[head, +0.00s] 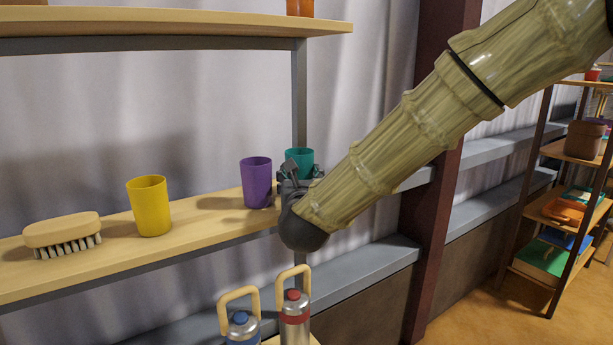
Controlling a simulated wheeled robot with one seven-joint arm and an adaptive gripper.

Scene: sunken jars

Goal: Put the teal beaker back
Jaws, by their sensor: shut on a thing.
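The teal beaker (301,160) shows behind my gripper (291,172) at the right end of the wooden shelf. Only its upper part is visible; my gripper and wrist hide its lower part. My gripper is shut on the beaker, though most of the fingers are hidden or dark. I cannot tell whether the beaker's base touches the shelf. A purple beaker (256,182) stands upright just left of my gripper. A yellow beaker (150,206) stands upright farther left on the same shelf.
A brush (63,234) lies at the shelf's (100,274) left end. Two flasks with looped handles, one blue-topped (240,322) and one red-topped (294,312), stand below. An upper shelf (170,24) hangs above. A dark red post (432,200) stands right of the shelf.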

